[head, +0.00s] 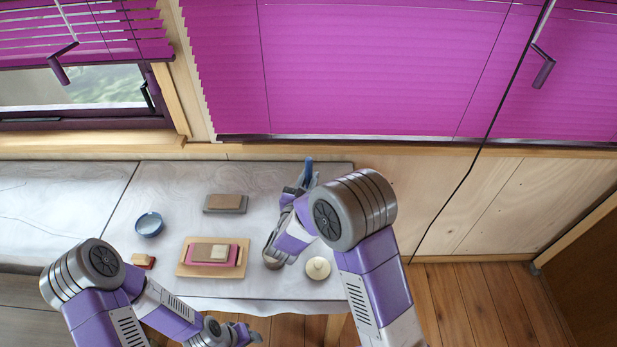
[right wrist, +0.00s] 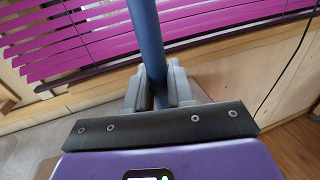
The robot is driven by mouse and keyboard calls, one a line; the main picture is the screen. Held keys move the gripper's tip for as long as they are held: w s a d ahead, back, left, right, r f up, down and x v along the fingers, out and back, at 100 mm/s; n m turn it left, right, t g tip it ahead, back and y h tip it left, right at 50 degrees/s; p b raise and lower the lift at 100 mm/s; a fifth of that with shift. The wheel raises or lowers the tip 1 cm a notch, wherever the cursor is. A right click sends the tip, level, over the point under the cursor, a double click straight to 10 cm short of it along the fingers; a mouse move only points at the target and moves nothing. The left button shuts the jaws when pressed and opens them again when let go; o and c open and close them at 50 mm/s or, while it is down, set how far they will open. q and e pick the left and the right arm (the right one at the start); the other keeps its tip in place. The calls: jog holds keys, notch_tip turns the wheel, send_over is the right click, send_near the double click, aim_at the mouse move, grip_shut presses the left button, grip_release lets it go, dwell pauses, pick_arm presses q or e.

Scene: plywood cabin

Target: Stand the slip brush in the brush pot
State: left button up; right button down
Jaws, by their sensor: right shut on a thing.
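My right gripper (head: 304,184) is over the back right part of the table and is shut on a blue rod-like thing, which I take to be the slip brush (head: 308,167). In the right wrist view the blue shaft (right wrist: 147,38) rises from between the two grey fingers (right wrist: 158,88), slightly tilted. Its lower end is hidden by the gripper. I cannot make out the brush pot for certain; my right arm covers part of the table there. My left gripper (head: 243,334) is low at the front edge, away from the objects; its jaws are too small to read.
Blinds and wall rise behind.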

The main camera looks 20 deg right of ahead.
jog(key=shift+f+b, duration=0.8)
jog(key=shift+f, duration=0.7)
notch_tip(320, 180, down, 6)
jog(key=b, duration=0.6)
jog(key=c, duration=0.9)
grip_release()
jog(key=v, duration=0.7)
jog(key=shift+s+a, duration=0.15)
jog(key=shift+s, duration=0.1)
